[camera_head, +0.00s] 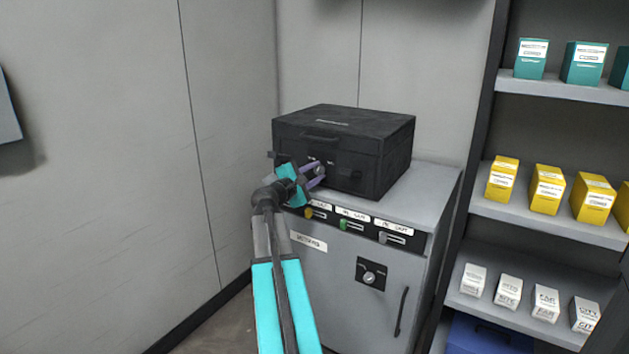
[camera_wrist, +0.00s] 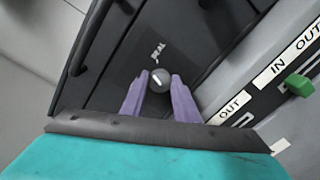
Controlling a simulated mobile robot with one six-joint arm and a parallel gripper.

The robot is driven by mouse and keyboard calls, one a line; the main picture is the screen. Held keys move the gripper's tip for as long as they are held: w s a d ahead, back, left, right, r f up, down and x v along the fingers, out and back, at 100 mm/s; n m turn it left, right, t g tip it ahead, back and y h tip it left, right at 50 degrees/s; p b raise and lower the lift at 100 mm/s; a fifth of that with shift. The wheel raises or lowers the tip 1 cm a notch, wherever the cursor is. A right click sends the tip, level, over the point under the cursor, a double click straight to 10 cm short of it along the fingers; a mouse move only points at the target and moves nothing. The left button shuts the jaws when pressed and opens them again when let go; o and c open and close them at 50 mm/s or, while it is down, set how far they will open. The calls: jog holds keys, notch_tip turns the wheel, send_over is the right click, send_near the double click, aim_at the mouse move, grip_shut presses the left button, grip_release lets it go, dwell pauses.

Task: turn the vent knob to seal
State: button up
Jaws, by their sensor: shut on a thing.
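The vent knob (camera_wrist: 160,81) is a small round grey knob with a pale line on its face. It sits on the dark front of the black box, beside a label that reads SEAL (camera_wrist: 158,50) in the wrist view. In the head view the knob (camera_head: 320,170) shows on the front of the black box (camera_head: 345,133). My gripper (camera_wrist: 160,84) has its two purple fingers on either side of the knob and is shut on it. In the head view my gripper (camera_head: 318,176) reaches the box front and covers part of it.
The box stands on a grey cabinet (camera_head: 330,270) with yellow, green (camera_head: 345,225) and grey sliders, a lower dial (camera_head: 368,278) and a door handle (camera_head: 401,312). Shelves (camera_head: 560,90) with teal, yellow and white boxes stand at the right. A wall is close on the left.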

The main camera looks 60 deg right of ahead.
jog(key=m+b, duration=0.3)
jog(key=m, duration=0.1)
jog(key=shift+d, duration=0.1)
jog(key=shift+s+r+m+b, duration=0.1)
jog(key=shift+m+b, duration=0.65)
jog(key=shift+m, duration=0.05)
jog(key=o, duration=1.1)
jog(key=shift+c, duration=0.2)
jog(key=a+p, duration=0.2)
jog(key=a, duration=1.1)
jog(key=shift+a+r, duration=0.15)
jog(key=shift+a, duration=0.25)
